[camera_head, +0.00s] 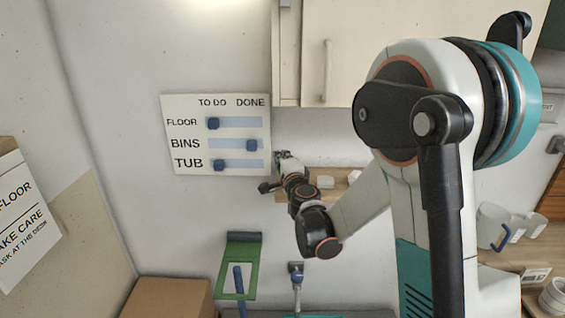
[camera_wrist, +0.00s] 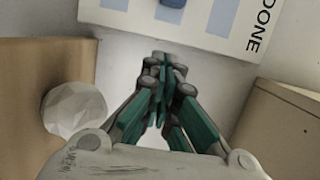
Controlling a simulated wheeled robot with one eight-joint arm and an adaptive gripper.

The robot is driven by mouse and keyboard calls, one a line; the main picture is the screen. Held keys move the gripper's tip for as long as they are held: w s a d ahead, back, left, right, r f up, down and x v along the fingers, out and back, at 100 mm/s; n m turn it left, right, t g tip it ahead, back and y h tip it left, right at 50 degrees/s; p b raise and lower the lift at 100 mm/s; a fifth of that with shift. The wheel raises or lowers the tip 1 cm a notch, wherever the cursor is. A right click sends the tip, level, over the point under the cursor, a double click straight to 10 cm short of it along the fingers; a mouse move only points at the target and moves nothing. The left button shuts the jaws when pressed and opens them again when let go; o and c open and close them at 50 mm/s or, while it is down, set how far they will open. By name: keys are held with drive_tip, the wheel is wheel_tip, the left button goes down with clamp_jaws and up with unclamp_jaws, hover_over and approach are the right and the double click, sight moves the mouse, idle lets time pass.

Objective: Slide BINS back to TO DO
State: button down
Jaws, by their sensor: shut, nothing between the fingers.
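The white chore board (camera_head: 190,133) hangs on the back wall with rows FLOOR, BINS and TUB and columns TO DO and DONE. The BINS slider (camera_head: 252,145) is a blue knob at the DONE end of its row. The FLOOR slider (camera_head: 213,123) and the TUB slider (camera_head: 219,165) sit toward TO DO. My gripper (camera_head: 282,156) is shut and empty, just right of the board's lower right edge. In the wrist view my gripper (camera_wrist: 161,60) points at the board (camera_wrist: 110,12), near its DONE edge. A blue knob (camera_wrist: 172,3) is cut off at the top there.
A cream cabinet (camera_head: 345,45) hangs above and right of the board. A wooden shelf (camera_head: 340,184) lies behind my gripper, and a white faceted object (camera_wrist: 74,109) shows in the wrist view.

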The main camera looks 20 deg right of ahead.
drive_tip(key=w, duration=0.5)
drive_tip(key=shift+w+d, duration=0.15)
drive_tip(key=shift+d, duration=0.05)
drive_tip(key=a, duration=0.3)
drive_tip(key=shift+w+a+b, duration=0.2)
drive_tip(key=shift+w+b, duration=0.15)
drive_tip(key=shift+w+a, duration=0.15)
drive_tip(key=shift+a, duration=0.05)
drive_tip(key=shift+a, duration=0.1)
drive_tip(key=w+a, duration=0.1)
drive_tip(key=a, duration=0.3)
drive_tip(key=w+a, duration=0.1)
drive_tip(key=a, duration=0.3)
drive_tip(key=w+a+b, duration=0.1)
drive_tip(key=w+a, duration=0.1)
drive_tip(key=a, duration=0.2)
